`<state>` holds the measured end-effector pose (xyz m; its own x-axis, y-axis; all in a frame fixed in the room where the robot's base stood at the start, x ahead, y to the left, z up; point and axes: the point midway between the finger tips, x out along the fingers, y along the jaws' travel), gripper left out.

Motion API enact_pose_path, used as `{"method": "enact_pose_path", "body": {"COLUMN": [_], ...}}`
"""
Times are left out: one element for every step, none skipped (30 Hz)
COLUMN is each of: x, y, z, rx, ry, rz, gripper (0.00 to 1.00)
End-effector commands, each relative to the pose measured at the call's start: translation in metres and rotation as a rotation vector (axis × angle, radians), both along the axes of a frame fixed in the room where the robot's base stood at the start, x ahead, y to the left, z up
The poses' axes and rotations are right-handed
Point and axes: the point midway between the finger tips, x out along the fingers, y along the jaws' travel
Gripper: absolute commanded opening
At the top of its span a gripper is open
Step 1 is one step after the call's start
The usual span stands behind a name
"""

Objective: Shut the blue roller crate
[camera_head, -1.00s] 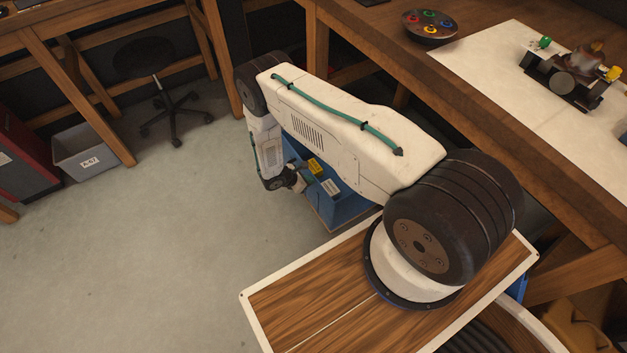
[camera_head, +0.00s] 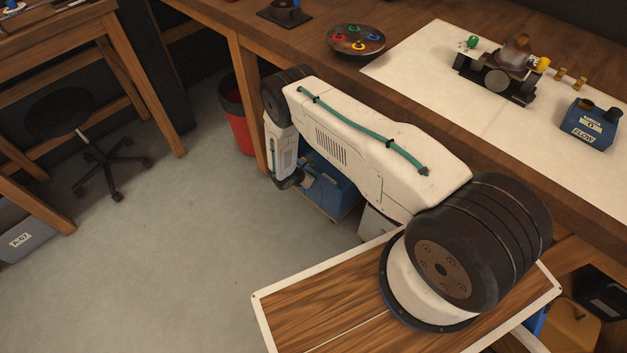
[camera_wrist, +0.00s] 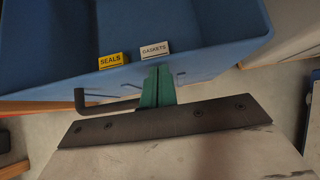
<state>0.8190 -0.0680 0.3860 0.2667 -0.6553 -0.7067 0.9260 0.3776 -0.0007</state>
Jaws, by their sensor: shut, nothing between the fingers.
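The blue roller crate (camera_head: 335,196) stands low beside and partly under the front edge of the workbench, half hidden behind my arm. In the wrist view the crate (camera_wrist: 205,62) fills the top, with a yellow SEALS label and a white GASKETS label on its near rim. A dark bent bar handle (camera_wrist: 100,107) is on its near side. My gripper (camera_wrist: 158,76) has its green fingers together and empty, tips just below the GASKETS label. I cannot tell whether they touch the crate wall. In the head view the gripper is mostly hidden by the arm and small.
The workbench (camera_head: 300,40) runs along the right, its leg near the crate. A red bin (camera_head: 236,118) stands behind that leg. A grey container (camera_head: 379,224) sits right of the crate. A stool (camera_head: 75,130) is at left. The floor (camera_head: 190,240) left of the crate is clear.

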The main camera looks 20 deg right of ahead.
Motion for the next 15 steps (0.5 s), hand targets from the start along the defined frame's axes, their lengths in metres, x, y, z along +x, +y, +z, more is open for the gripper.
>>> {"method": "enact_pose_path", "body": {"x": [0.003,0.005,0.006,0.008,0.008,0.009,0.01,0.011,0.011,0.011,0.012,0.012,0.012,0.012,0.012], "y": [-0.002,-0.003,-0.004,-0.005,-0.006,-0.006,-0.007,-0.008,-0.008,-0.009,-0.01,-0.011,-0.012,-0.013,-0.014], "z": [0.0,0.0,0.0,0.0,0.0,0.0,0.0,0.0,0.0,0.0,0.0,0.0,0.0,0.0,0.0], "rx": [0.001,0.001,0.001,0.001,0.001,0.0,0.0,0.0,0.0,0.0,0.0,0.0,-0.001,0.0,0.0], "ry": [-0.001,-0.002,-0.001,-0.002,-0.001,-0.001,-0.001,-0.001,-0.001,-0.001,-0.001,-0.001,-0.001,-0.002,-0.002], "rz": [0.003,0.005,0.008,0.011,0.013,0.015,0.016,0.016,0.018,0.018,0.016,0.016,0.015,0.014,0.013], "gripper": [0.0,0.0,0.0,0.0,0.0,0.0,0.0,0.0,0.0,0.0,0.0,0.0,0.0,0.0,0.0]}}
